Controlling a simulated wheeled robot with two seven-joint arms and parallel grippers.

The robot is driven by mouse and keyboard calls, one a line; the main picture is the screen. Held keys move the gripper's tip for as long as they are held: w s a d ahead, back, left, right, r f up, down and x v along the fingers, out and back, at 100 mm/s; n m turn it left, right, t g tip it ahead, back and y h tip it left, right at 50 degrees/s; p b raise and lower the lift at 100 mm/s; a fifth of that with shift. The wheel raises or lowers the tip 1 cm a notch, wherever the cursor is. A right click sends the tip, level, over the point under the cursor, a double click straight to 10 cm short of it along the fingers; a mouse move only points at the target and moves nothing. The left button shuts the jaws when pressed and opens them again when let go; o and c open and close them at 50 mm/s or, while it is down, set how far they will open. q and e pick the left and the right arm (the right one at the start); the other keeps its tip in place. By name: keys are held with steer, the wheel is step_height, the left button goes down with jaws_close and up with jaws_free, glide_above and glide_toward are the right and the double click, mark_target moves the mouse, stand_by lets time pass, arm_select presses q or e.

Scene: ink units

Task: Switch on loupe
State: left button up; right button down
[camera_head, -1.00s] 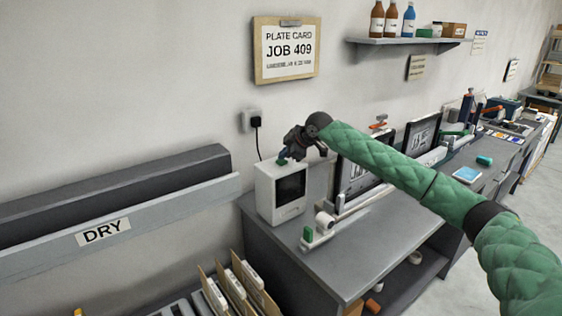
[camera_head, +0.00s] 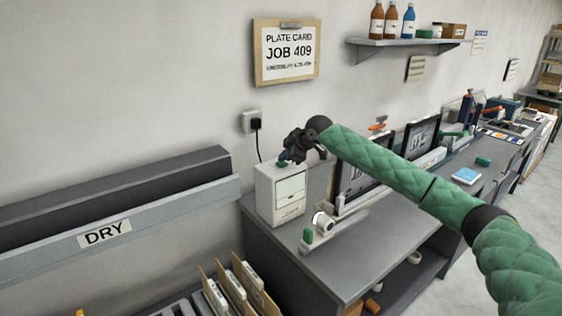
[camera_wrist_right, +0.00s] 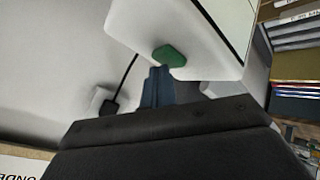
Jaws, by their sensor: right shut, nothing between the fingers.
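The loupe unit shows as a white box (camera_head: 279,211) standing on the grey bench, its front screen (camera_head: 291,189) lit pale. A small white cylinder (camera_head: 323,221) beside it on a low rail has a bright face. A green button (camera_head: 282,163) sits on top of the box; it also shows in the right wrist view (camera_wrist_right: 169,55). My right gripper (camera_head: 284,156) is shut and empty, its blue fingertips (camera_wrist_right: 160,72) at the button's edge. Whether they press it, I cannot tell. My left gripper is not in view.
A plug with a black cable (camera_head: 254,123) is on the wall behind the box. A second green button (camera_head: 308,235) sits on the rail's near end. A framed screen (camera_head: 362,183) stands to the right. Upright folders (camera_head: 237,287) are at front left.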

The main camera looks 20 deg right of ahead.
mark_target(285, 163)
steer(key=shift+r, duration=0.2)
steer(key=shift+r+p, duration=2.35)
steer(key=shift+r, duration=0.6)
